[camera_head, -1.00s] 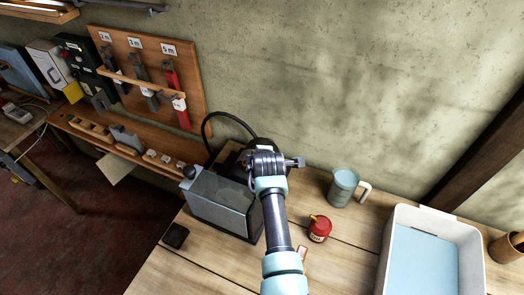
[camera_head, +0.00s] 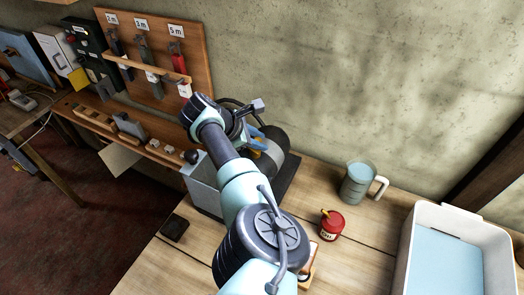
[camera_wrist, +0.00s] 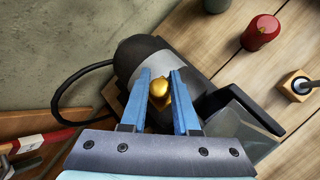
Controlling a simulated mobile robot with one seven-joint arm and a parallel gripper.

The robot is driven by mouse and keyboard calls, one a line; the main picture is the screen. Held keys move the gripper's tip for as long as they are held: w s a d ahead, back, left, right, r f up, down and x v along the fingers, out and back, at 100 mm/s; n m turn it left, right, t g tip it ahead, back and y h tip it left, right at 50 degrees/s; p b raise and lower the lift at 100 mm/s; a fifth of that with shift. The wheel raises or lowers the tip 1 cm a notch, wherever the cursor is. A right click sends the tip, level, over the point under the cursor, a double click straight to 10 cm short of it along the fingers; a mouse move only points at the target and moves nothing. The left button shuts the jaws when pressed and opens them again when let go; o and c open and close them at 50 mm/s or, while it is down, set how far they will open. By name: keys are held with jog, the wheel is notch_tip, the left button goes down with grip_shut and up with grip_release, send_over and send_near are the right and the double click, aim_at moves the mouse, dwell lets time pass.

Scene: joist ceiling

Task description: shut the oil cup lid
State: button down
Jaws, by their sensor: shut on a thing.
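The oil cup is a small rounded brass piece (camera_wrist: 160,92) on top of a dark motor-like machine (camera_wrist: 135,55). In the wrist view it sits between the blue fingers of my gripper (camera_wrist: 161,76), which are shut on it. A dark patch shows on the brass; I cannot tell the lid's angle or which part the fingers touch. In the head view my gripper (camera_head: 262,137) is over the machine (camera_head: 274,160), with a bit of brass (camera_head: 258,144) beside the fingers. My arm hides part of the machine.
A red oil can (camera_head: 330,226), a grey-blue mug (camera_head: 358,184) and a white tray (camera_head: 408,250) stand on the bench to the right. A dark block (camera_head: 174,228) lies at the left edge. A tool board (camera_head: 200,62) hangs on the wall. A black cable runs behind the machine.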

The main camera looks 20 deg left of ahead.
jog(key=shift+a+f+n+h+b, duration=0.6)
jog(key=shift+h+b, duration=0.5)
jog(key=shift+b, duration=2.7)
jog(key=h+b, duration=0.1)
jog(key=b, duration=0.2)
jog(key=shift+s+a+f+b, duration=0.1)
jog(key=shift+a+f+b, duration=0.05)
jog(key=shift+b, duration=0.25)
jog(key=shift+h+b, duration=0.3)
jog(key=shift+b, duration=0.75)
jog(key=shift+r, duration=0.25)
jog(key=c, duration=0.7)
grip_release()
jog(key=shift+o, duration=0.2)
jog(key=shift+a+r, duration=0.1)
jog(key=shift+r, duration=0.1)
jog(key=b+v, duration=0.2)
jog(key=v, duration=1)
jog(key=shift+s+a, duration=0.15)
jog(key=shift+s, duration=0.2)
